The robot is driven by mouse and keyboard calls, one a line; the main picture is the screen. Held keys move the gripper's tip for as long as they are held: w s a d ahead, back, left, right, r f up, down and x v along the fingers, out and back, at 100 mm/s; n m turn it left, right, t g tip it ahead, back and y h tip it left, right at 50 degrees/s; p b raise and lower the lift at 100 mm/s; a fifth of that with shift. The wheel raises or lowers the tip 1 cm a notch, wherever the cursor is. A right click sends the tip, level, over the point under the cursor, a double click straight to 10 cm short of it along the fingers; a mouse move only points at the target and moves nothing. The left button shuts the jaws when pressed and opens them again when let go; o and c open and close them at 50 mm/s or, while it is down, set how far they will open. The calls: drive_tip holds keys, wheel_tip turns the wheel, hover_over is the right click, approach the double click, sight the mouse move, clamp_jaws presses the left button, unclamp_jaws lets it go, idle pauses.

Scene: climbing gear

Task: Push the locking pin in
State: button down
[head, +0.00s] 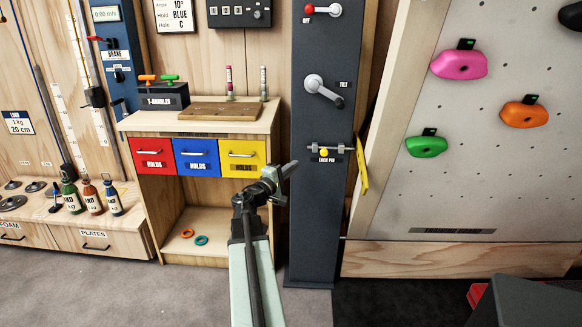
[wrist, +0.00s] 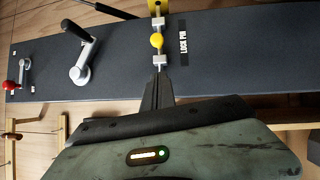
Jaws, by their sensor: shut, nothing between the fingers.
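The lock pin (head: 324,152) is a horizontal metal rod with a yellow knob, held in brackets on the dark grey column (head: 318,225). Its label reads LOCK PIN. In the wrist view the lock pin (wrist: 157,41) runs up the picture, with the knob between two brackets. My gripper (head: 292,166) is shut and empty, left of the pin and slightly lower in the head view. In the wrist view my gripper (wrist: 158,82) points along the pin's line, close to the nearer bracket. I cannot tell whether the tips touch the rod's end.
Above the pin, the column carries a grey TILT crank (head: 323,90) and a red-knobbed lever (head: 322,9). A yellow piece (head: 362,173) sits at the column's right edge, beside the climbing wall (head: 480,175). A cabinet with coloured drawers (head: 197,157) stands left of my gripper.

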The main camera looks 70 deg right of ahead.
drive_tip(key=s+d+p, duration=0.1)
drive_tip(key=s+d, duration=0.4)
drive_tip(key=d, duration=0.3)
drive_tip(key=shift+r, duration=0.45)
drive_tip(key=shift+w, duration=0.1)
